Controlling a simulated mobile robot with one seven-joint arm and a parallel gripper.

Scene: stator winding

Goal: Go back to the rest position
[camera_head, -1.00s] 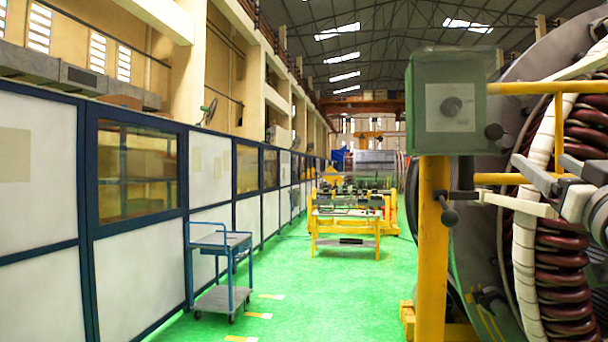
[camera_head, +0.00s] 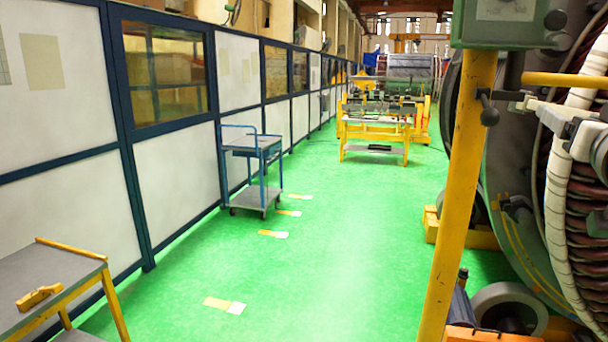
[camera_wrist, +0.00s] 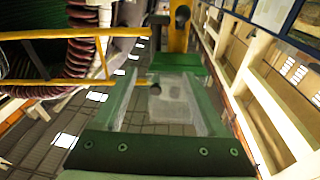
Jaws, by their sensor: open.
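My gripper (camera_head: 540,106) is at the right edge in the head view, partly cut off by the frame. A pale finger points left from its grey body, and its jaws are open. Nothing shows between them. It appears just right of the yellow post (camera_head: 458,190) and in front of the large stator (camera_head: 575,190) with its dark red coils. The wrist view looks upside down, with roof lights low in it.
A green control box (camera_head: 515,25) tops the post. A blue trolley (camera_head: 255,170) stands by the panelled wall (camera_head: 175,190). A grey-topped bench (camera_head: 55,275) is at lower left, and a yellow workbench (camera_head: 375,130) stands farther back. The green floor (camera_head: 320,250) between is clear.

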